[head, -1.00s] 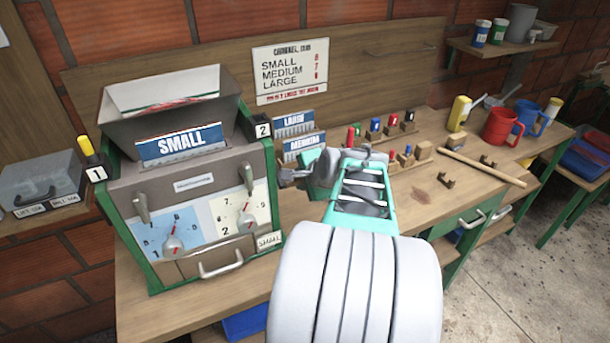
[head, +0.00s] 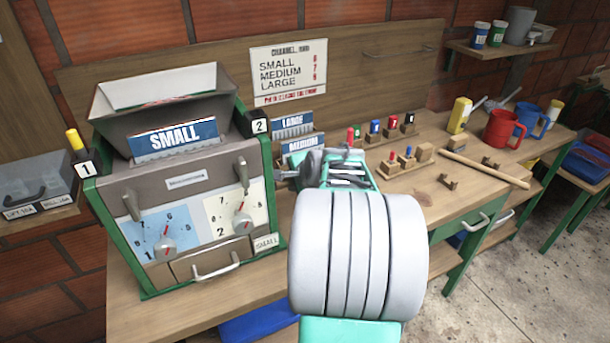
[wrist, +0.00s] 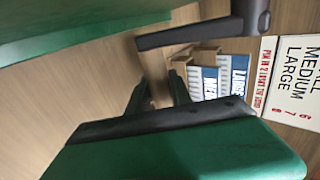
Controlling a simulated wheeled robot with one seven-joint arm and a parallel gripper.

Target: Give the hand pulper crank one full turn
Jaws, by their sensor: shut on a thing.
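The hand pulper (head: 185,225) is a grey and green machine with a hopper, a SMALL sign and two dials. It stands on the bench at left in the head view. Its dark crank (head: 284,176) is at its right side, partly hidden by my arm. The wrist view shows a dark crank arm (wrist: 200,33) beside the green side panel (wrist: 70,28). My gripper (head: 304,172) is at the crank, shut on what appears to be its handle. In the wrist view my gripper (wrist: 158,88) reaches towards the crank arm; the grip itself is unclear.
LARGE (head: 292,124) and MEDIUM plates stand behind the crank, against the back board. Small coloured pegs on wooden blocks (head: 405,165), a red mug (head: 503,129) and a blue mug (head: 531,121) are to the right.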

